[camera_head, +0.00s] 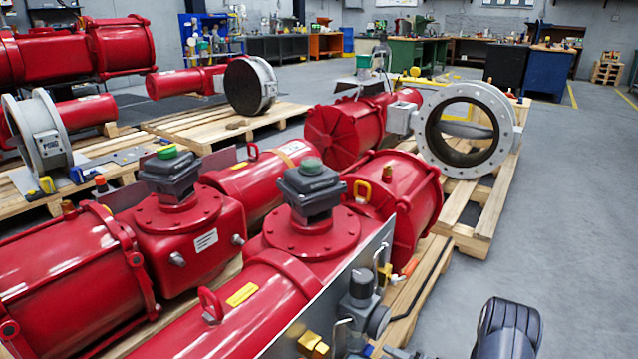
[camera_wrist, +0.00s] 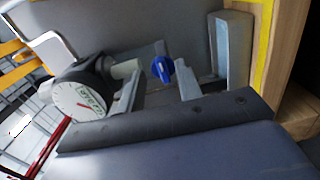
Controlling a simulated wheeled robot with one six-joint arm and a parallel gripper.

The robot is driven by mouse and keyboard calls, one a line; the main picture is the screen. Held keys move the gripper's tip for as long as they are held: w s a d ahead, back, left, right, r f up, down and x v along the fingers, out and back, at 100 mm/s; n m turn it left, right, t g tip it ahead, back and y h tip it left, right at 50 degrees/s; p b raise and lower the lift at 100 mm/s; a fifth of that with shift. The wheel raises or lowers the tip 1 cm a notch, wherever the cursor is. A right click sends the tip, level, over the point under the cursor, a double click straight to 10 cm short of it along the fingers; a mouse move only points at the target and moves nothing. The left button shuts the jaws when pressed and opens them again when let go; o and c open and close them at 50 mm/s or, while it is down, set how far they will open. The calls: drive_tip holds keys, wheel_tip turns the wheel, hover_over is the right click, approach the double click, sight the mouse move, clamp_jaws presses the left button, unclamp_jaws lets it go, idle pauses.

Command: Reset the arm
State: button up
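In the wrist view my gripper (camera_wrist: 157,80) shows as two grey fingers on a dark bar, with a clear gap between them. A small blue knob (camera_wrist: 162,69) appears in the gap, apparently beyond the fingers; I see no contact. A round gauge (camera_wrist: 80,101) with a white face and red needle is close by on the left. In the head view, a dark rounded part of my arm is at the bottom right; the gripper itself does not show there.
Large red valve actuators (camera_head: 342,135) fill the left and middle on wooden pallets (camera_head: 462,238). A grey metal panel (camera_head: 345,293) with a regulator (camera_head: 360,300) and brass fittings stands near my arm. A grey flanged valve (camera_head: 508,125) is behind. The grey floor on the right is clear.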

sight(368, 346)
drive_tip(key=p+v, duration=0.2)
drive_tip(key=v, duration=0.6)
drive_tip(key=w+a+n, duration=0.1)
drive_tip(key=a+n, duration=0.2)
drive_tip(key=n, duration=0.3)
drive_tip(key=w+a+r+n+p, duration=0.1)
drive_tip(key=w+a+n, duration=0.1)
drive_tip(key=n, duration=0.4)
drive_tip(key=w+a+r+n, duration=0.1)
drive_tip(key=w+a+n, duration=0.1)
drive_tip(key=a+n, duration=0.3)
drive_tip(key=shift+a+n, duration=0.15)
drive_tip(key=shift+n, duration=0.25)
drive_tip(key=shift+p+v, duration=0.5)
drive_tip(key=shift+v, duration=0.3)
drive_tip(key=shift+s+d, duration=0.3)
drive_tip(key=shift+d, duration=0.2)
